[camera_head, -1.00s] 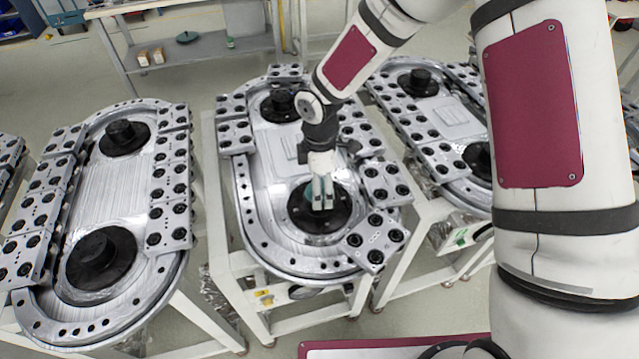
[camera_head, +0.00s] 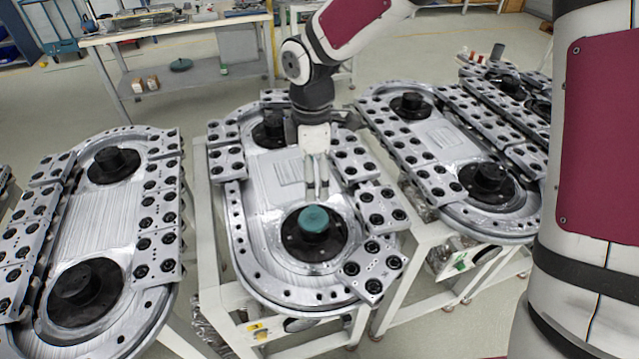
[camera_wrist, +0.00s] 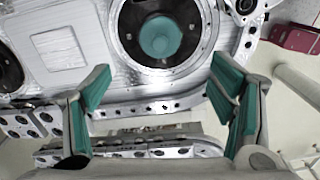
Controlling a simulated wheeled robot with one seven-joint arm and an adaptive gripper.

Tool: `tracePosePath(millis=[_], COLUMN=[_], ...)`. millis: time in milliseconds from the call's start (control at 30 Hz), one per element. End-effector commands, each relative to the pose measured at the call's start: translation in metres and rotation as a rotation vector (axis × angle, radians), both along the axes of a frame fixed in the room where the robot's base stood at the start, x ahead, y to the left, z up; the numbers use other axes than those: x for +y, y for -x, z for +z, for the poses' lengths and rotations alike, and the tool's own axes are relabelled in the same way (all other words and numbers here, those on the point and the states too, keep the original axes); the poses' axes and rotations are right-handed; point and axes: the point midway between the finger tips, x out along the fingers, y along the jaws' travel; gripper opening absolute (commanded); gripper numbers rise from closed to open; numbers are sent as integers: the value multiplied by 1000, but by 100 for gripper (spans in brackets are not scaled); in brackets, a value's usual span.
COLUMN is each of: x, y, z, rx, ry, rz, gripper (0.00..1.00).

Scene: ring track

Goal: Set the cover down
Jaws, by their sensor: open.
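The teal round cover (camera_head: 314,219) sits on top of the black hub (camera_head: 300,243) at the near end of the middle ring track (camera_head: 262,185). In the wrist view the teal cover (camera_wrist: 160,37) shows at the top, inside the dark hub ring. My gripper (camera_head: 316,192) is above the track, just behind the cover in the head view, and apart from it. In the wrist view its two teal-padded fingers (camera_wrist: 165,105) are spread wide with nothing between them.
Grey blocks with black holes (camera_head: 375,260) line the middle track's edges, some close to the hub. Other ring tracks stand at left (camera_head: 128,215) and right (camera_head: 440,150). A workbench (camera_head: 170,32) stands at the back. Clear floor lies between the stands.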

Motion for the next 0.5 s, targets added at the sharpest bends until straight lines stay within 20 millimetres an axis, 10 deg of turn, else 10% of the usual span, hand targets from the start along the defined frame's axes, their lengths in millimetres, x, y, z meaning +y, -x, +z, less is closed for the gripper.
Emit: tracePosePath(millis=[267,500], x=[-2,-45], y=[1,17], z=[6,57], rx=[-4,-99], ry=[3,55], rz=[-11,-258], gripper=[77,77])
